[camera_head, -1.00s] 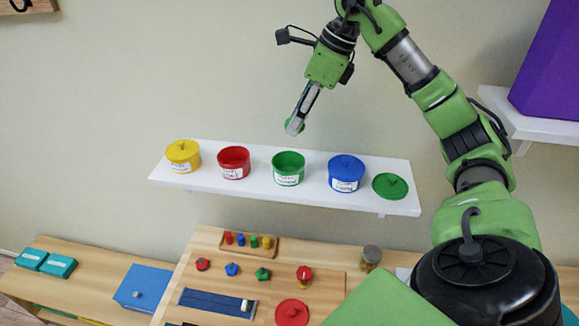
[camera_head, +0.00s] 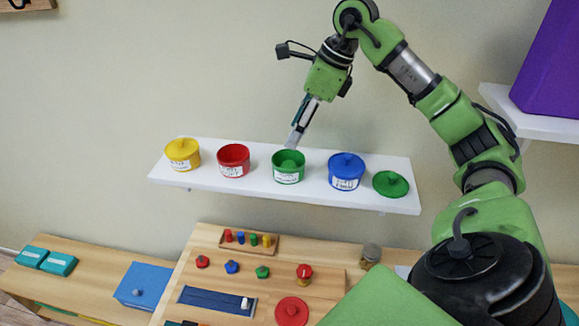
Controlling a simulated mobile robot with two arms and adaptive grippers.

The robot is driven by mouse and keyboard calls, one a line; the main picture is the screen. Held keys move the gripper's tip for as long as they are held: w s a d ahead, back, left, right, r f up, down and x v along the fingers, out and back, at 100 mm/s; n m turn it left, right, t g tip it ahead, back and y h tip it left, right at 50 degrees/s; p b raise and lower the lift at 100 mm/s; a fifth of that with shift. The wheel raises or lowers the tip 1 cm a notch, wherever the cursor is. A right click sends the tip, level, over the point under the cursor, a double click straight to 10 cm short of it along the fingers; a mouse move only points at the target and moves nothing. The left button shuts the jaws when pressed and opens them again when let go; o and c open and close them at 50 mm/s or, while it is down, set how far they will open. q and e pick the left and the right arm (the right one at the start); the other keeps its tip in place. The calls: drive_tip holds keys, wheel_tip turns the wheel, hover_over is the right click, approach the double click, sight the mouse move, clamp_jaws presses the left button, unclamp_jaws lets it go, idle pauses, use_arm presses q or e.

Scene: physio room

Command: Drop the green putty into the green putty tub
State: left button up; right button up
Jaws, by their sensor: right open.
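The green putty tub (camera_head: 288,175) stands open on the white wall shelf, between the red tub and the blue tub. Green putty (camera_head: 288,160) shows as a lighter green lump inside the tub's mouth. My right gripper (camera_head: 293,140) points down just above the tub, open, with its fingertips close over the rim and apart from the putty. The green lid (camera_head: 390,184) lies on the shelf at its right end. My left gripper is not in view.
A purple block (camera_head: 548,70) sits at upper right.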

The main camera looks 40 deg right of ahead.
drive_tip(key=shift+r, duration=0.1)
drive_tip(key=v, duration=1.2)
drive_tip(key=shift+s, duration=0.1)
